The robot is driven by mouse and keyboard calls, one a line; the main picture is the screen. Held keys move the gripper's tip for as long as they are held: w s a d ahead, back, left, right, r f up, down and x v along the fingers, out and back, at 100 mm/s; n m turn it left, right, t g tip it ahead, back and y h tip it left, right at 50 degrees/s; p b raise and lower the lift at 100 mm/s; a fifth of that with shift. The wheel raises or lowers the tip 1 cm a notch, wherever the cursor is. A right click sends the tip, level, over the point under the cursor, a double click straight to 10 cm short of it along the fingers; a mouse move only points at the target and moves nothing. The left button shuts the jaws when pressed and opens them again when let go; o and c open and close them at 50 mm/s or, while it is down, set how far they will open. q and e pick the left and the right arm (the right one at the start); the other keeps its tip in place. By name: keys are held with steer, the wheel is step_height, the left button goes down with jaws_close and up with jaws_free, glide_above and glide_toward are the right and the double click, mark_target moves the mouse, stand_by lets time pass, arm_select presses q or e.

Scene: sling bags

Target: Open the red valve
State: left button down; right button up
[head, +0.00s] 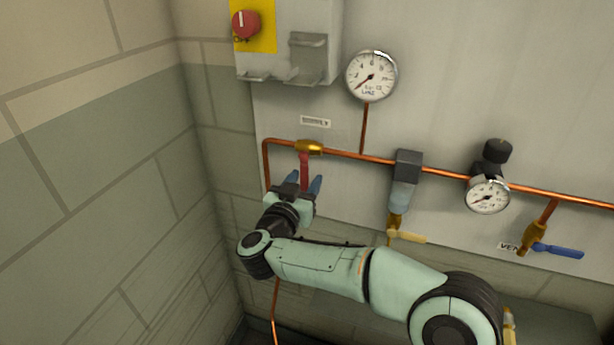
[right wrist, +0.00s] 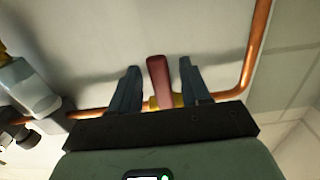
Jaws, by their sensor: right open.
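The red valve handle (head: 304,172) hangs straight down from a brass valve body (head: 309,147) on the copper pipe, near the left end of the panel. My right gripper (head: 304,186) is at the handle's lower part, with its fingers up towards the pipe. In the right wrist view, the red handle (right wrist: 159,82) stands between the two blue-grey fingers of my right gripper (right wrist: 159,86), with a gap on both sides. The brass body (right wrist: 165,101) is partly hidden behind the gripper there. My left gripper is not in view.
The copper pipe (head: 340,153) runs along the panel. To the right are a filter unit (head: 403,180) with a yellow-handled valve, a regulator gauge (head: 488,195) and a blue valve handle (head: 558,251). A pressure gauge (head: 371,76) and red knob (head: 245,24) are above. A brick wall stands close left.

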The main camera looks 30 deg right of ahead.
steer(key=shift+x, duration=1.2)
jaws_close()
